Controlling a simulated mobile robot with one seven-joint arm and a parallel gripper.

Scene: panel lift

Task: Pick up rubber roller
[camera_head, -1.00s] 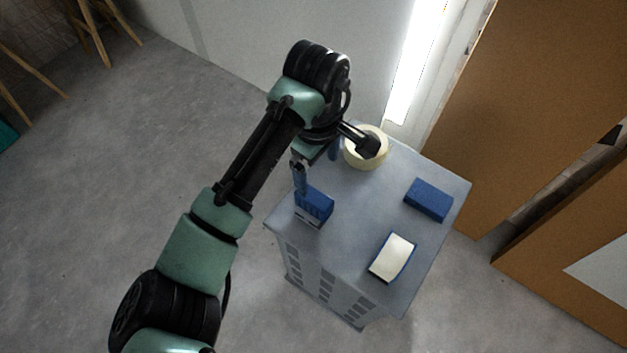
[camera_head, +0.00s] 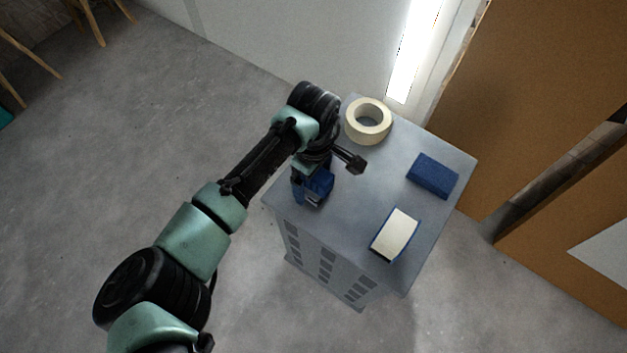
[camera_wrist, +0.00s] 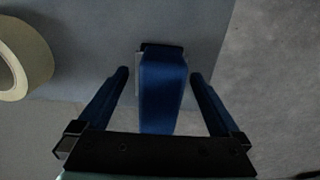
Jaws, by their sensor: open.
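A blue block-like piece (camera_head: 319,187) with a dark end stands near the left corner of the grey cabinet top (camera_head: 362,190). It may be the rubber roller; its shape does not make this certain. In the wrist view the blue piece (camera_wrist: 162,100) lies between the two blue fingers of my gripper (camera_wrist: 159,76), with a gap on each side. My gripper is open and holds nothing. In the head view my wrist and fingers partly hide the piece.
A cream tape roll (camera_head: 368,121) lies at the back of the top; it also shows in the wrist view (camera_wrist: 32,52). A blue block (camera_head: 433,176) and a white-topped blue piece (camera_head: 395,236) lie to the right. Brown panels (camera_head: 540,90) stand beyond the right side.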

